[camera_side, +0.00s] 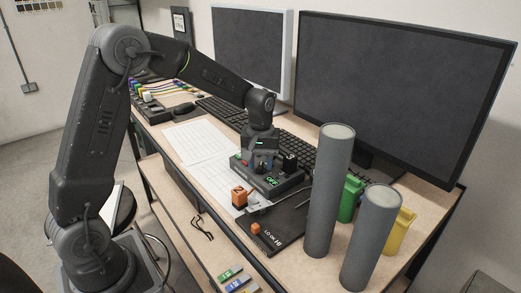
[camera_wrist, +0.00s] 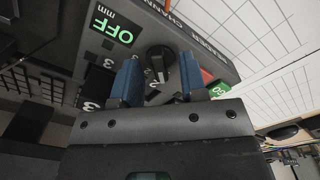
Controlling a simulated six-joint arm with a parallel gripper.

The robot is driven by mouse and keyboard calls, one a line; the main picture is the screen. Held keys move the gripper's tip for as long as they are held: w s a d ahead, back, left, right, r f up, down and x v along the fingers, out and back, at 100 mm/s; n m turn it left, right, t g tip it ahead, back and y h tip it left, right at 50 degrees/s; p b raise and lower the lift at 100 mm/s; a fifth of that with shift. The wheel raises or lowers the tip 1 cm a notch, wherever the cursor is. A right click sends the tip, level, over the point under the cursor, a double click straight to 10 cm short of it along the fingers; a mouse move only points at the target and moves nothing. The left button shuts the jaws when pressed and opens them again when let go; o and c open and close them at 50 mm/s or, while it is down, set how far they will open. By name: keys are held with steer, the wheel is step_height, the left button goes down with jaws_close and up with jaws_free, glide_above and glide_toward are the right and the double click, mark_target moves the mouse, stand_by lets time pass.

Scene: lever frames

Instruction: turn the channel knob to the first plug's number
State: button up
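The channel knob (camera_wrist: 158,65) is a black dial on the dark reader box (camera_wrist: 75,40), whose green display (camera_wrist: 114,25) reads OFF, mm. A "2" shows beside the knob; its exact pointing is unclear. My gripper (camera_wrist: 158,82) has its blue fingers on either side of the knob, with a gap between them; contact cannot be told. In the side view my gripper (camera_side: 264,162) points down over the reader box (camera_side: 283,187). A black block marked 3 (camera_side: 289,160) is at the box's back. Which is the first plug is unclear.
Two tall grey cylinders (camera_side: 330,190) (camera_side: 371,238) stand at right, near green (camera_side: 349,199) and yellow (camera_side: 400,231) bins. A keyboard (camera_side: 225,112) lies behind; paper sheets (camera_side: 197,142) lie at left.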

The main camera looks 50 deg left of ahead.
mark_target(260, 165)
step_height(260, 165, up, 14)
steer(key=shift+f, duration=0.25)
stand_by(0.3)
steer(key=s+d+m+t, duration=0.2)
steer(key=s+d+m, duration=0.2)
steer(key=s, duration=0.7)
steer(key=s+d+m+t, duration=0.3)
steer(key=s+d+m, duration=0.1)
steer(key=s, duration=0.8)
steer(key=shift+s+d+f+m+t, duration=0.2)
steer(key=shift+f+m+t, duration=0.15)
steer(key=shift+m, duration=0.25)
steer(key=shift+w, duration=0.1)
